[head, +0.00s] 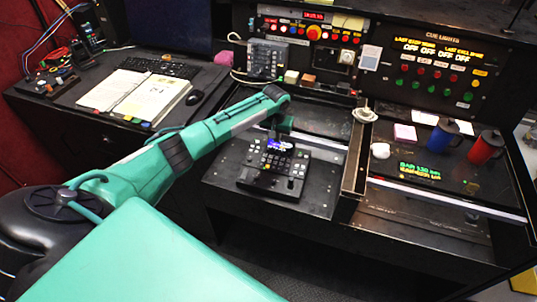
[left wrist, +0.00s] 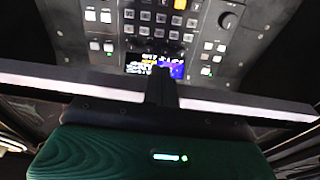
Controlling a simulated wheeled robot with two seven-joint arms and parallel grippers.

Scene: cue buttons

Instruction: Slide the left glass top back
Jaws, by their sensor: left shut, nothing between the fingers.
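The left glass top shows by its pale front edge strip (head: 325,143), which runs across the left bay behind the black control panel (head: 273,165). The strip also crosses the left wrist view (left wrist: 70,82). My left gripper (head: 281,138) is over the bay, at the strip and just above the back of the panel. In the left wrist view its dark shut fingers (left wrist: 164,88) overlap the strip, with nothing held between them; I cannot tell if they touch it. My forearm hides the left part of the strip. My right gripper is out of view.
The right glass top (head: 450,203) has its pale edge nearer the front.

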